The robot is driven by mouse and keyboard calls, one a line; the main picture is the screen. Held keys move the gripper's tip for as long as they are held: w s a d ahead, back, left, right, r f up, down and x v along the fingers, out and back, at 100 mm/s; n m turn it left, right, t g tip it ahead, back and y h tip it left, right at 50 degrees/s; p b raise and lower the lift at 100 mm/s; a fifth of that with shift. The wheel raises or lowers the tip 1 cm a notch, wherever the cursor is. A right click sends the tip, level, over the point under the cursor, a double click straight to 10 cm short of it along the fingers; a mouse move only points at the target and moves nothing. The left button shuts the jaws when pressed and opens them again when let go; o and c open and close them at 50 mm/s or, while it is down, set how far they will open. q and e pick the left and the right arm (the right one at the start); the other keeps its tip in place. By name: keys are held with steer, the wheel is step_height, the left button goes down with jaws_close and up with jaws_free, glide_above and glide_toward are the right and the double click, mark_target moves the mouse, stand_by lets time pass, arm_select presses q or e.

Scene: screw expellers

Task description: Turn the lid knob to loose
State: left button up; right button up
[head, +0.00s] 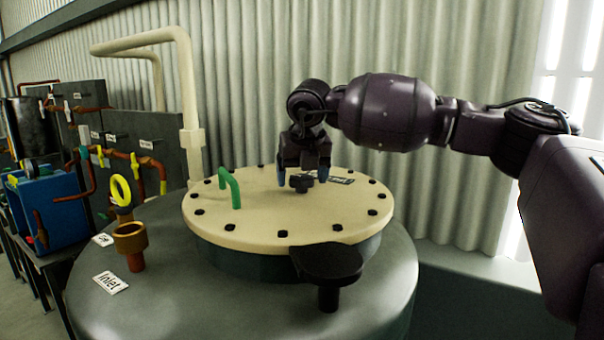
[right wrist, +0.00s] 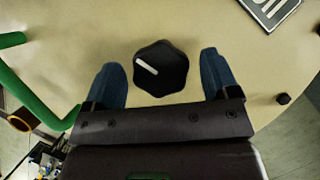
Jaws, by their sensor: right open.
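The lid knob (head: 302,183) is a small black lobed knob on the round cream lid (head: 255,215) of a grey vessel. In the right wrist view the knob (right wrist: 161,68) has a white mark pointing to the upper left. My right gripper (head: 306,174) is above the lid, pointing down at the knob. Its two blue fingers stand apart on either side of the knob in the wrist view (right wrist: 163,80), with a gap on each side. A label plate (head: 335,178) beside the knob is partly hidden by the gripper. My left gripper is not in view.
A green handle (head: 231,187) rises from the lid's left part, and black bolts ring the edge. A black funnel-shaped part (head: 327,262) stands at the front. A brass inlet cup (head: 130,238) and yellow ring (head: 121,190) stand at left. A corrugated wall is behind.

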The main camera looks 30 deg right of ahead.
steer(key=shift+c, duration=0.5)
steer(key=c, duration=0.8)
